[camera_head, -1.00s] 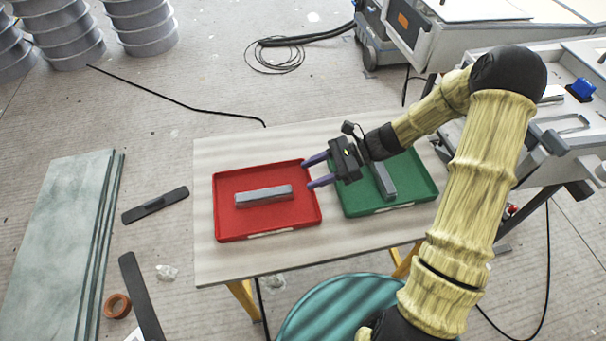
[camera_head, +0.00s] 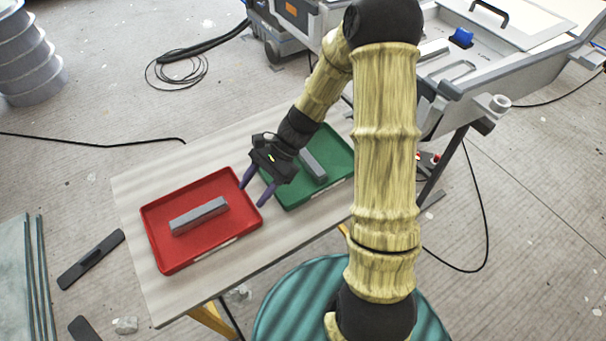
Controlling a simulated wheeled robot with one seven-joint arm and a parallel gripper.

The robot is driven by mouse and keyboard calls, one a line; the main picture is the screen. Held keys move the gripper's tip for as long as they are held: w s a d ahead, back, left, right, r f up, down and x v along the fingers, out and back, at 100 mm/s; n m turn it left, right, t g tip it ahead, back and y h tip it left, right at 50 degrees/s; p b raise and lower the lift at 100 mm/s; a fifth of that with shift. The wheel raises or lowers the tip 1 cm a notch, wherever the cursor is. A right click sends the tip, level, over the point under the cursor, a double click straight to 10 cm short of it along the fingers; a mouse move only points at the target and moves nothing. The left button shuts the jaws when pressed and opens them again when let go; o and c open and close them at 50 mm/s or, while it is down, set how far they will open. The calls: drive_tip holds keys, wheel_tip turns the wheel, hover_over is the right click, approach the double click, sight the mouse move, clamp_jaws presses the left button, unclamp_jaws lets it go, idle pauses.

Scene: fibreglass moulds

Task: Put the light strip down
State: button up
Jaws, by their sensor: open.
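A light grey strip (camera_head: 199,215) lies in the red tray (camera_head: 164,258), in its middle. A darker grey strip (camera_head: 313,165) lies in the green tray (camera_head: 338,170) to the right, partly behind my gripper and wrist. My gripper (camera_head: 254,196) is open and empty. Its two purple fingers point down and left, over the right edge of the red tray near the gap between the trays. They are apart from both strips. Whether the fingertips touch the red rim, I cannot tell.
Both trays stand on a pale table (camera_head: 140,290). A teal round surface (camera_head: 275,310) is in front of it. A grey machine (camera_head: 470,60) stands behind at the right. Stacked panels (camera_head: 15,285) and dark bars (camera_head: 90,260) lie on the floor at the left.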

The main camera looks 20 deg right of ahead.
drive_tip(key=s+d+r+n+t+h, duration=0.6)
drive_tip(key=d+r+n+h, duration=0.2)
drive_tip(key=d+n, duration=0.3)
drive_tip(key=shift+s+n+h, duration=0.25)
drive_tip(key=shift+n+h, duration=0.25)
drive_tip(key=shift+h, duration=0.1)
drive_tip(key=shift+c, duration=0.2)
drive_tip(key=shift+c, duration=1.2)
drive_tip(key=shift+w, duration=0.1)
